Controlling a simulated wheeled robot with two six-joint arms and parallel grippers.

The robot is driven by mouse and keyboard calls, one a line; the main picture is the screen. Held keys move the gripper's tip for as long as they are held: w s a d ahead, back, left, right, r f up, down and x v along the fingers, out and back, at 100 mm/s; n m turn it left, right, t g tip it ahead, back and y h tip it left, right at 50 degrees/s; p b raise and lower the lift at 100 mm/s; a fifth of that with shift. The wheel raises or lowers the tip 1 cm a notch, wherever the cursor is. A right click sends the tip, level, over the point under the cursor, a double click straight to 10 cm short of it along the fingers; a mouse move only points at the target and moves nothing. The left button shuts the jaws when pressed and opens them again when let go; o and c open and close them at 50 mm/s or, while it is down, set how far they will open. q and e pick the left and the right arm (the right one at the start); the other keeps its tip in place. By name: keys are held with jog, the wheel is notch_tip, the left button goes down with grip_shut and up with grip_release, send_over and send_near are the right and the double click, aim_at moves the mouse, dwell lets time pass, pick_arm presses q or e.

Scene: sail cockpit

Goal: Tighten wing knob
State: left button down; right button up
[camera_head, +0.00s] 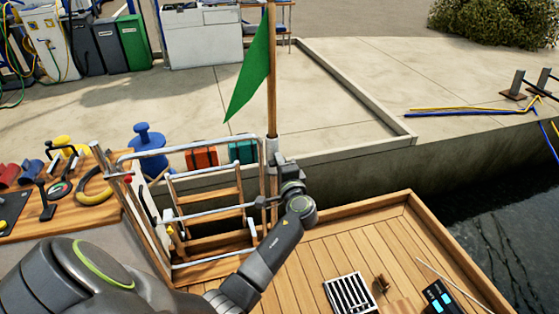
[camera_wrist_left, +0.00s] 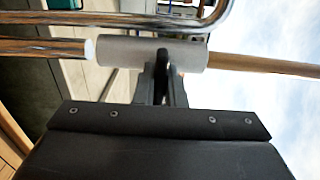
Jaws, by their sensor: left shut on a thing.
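The wing knob (camera_wrist_left: 163,60) is a small dark piece on the side of a grey tubular socket (camera_wrist_left: 125,52) in the left wrist view. My left gripper (camera_wrist_left: 161,80) is shut on it, and its fingers hide most of the knob. A wooden staff (camera_head: 271,95) with a green flag (camera_head: 252,76) stands upright in the socket, which also shows in the head view (camera_head: 271,150). In the head view my left gripper (camera_head: 276,180) is close to the socket, and the knob cannot be made out. My right gripper is not in view.
Metal rails and a wooden ladder (camera_head: 210,198) stand just left of the socket. A grate (camera_head: 350,294) and a dark device (camera_head: 441,299) lie on the wooden deck (camera_head: 345,243). Winch handles and other gear crowd the left ledge. A concrete quay (camera_head: 330,100) lies beyond.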

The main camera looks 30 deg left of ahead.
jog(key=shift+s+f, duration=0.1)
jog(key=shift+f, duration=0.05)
pick_arm(q)
jog(key=c, duration=1.5)
grip_release()
